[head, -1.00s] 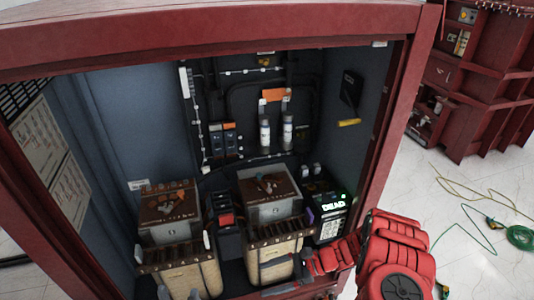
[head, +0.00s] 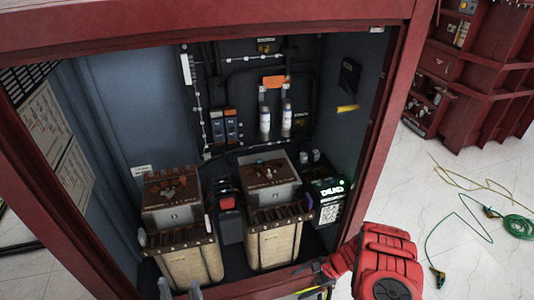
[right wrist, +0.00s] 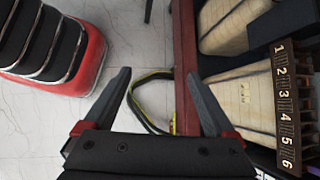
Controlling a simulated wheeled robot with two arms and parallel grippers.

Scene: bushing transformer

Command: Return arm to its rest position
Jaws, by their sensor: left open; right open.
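My right arm (head: 385,262) is red and reaches in at the lower right of the head view. In the right wrist view, my right gripper (right wrist: 160,100) is open with nothing between its fingers, beside the cabinet's front edge (right wrist: 186,70). In the head view its fingers are small and partly hidden near the right transformer's lower front. My left gripper (head: 180,290) shows only as two separated grey fingertips at the bottom edge, in front of the left transformer (head: 188,268). The right transformer (head: 274,245) stands upright beside it.
The red cabinet's right post (head: 385,130) stands close to my right arm. A numbered strip (right wrist: 286,105) is at the right in the wrist view. A yellow-green cable (right wrist: 145,108) lies beyond the fingers. Green cable (head: 517,228) lies on the floor.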

